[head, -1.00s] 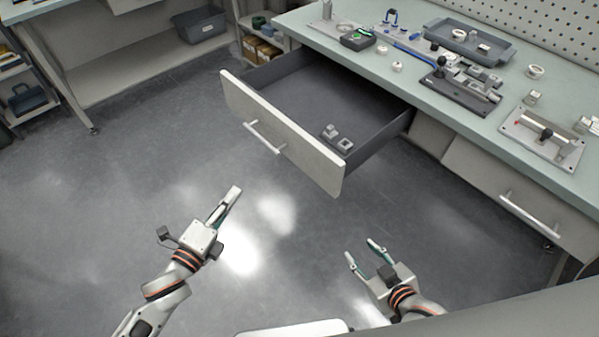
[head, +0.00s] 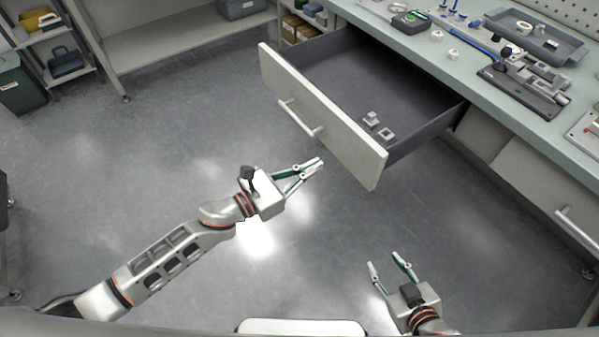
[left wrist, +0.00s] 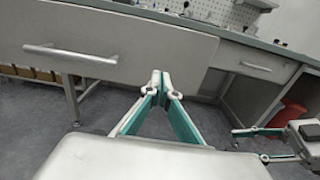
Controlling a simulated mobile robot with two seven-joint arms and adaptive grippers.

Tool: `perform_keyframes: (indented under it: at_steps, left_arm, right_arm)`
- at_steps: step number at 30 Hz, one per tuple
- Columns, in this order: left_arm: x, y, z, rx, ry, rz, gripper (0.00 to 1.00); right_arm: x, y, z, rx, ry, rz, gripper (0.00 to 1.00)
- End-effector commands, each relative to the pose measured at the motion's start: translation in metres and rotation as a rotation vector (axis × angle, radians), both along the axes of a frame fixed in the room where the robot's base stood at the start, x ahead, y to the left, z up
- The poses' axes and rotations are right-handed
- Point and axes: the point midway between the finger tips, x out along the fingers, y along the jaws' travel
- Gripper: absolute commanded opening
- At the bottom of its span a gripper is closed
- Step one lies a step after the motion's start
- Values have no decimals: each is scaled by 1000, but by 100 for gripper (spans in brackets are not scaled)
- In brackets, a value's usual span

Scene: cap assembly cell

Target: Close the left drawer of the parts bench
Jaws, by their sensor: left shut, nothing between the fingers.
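The left drawer (head: 318,118) of the parts bench is pulled far out, with its white front and bar handle (head: 301,117) facing me. Two small grey parts (head: 378,125) lie inside it. My left gripper (head: 320,163) is shut and empty, in front of the drawer front and apart from it, just below the handle in the head view. In the left wrist view the shut fingertips (left wrist: 160,76) show against the drawer front (left wrist: 150,40), to the right of the handle (left wrist: 70,53). My right gripper (head: 385,260) is open and empty, low over the floor.
The bench top (head: 450,75) carries a grey tray (head: 535,35), a dark fixture (head: 525,88) and small parts. Another drawer, with a handle (head: 577,227), is shut at the right. The floor in front of the drawer is clear.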

Motion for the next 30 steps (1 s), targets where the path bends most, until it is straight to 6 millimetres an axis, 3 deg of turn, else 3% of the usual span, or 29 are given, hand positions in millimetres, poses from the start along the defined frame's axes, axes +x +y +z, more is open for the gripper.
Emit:
perform_keyframes:
  at_steps: [6, 12, 30]
  left_arm:
    - [25, -35, 1, -1, 0, 0, 0]
    - [40, -55, -1, -1, 3, 1, 0]
    - [45, -61, -1, 0, 2, 1, 0]
  right_arm:
    - [-2, 0, -2, 1, 6, 0, 40]
    - [-3, 0, -4, 1, 8, 0, 40]
    - [-3, 1, -4, 1, 9, -1, 40]
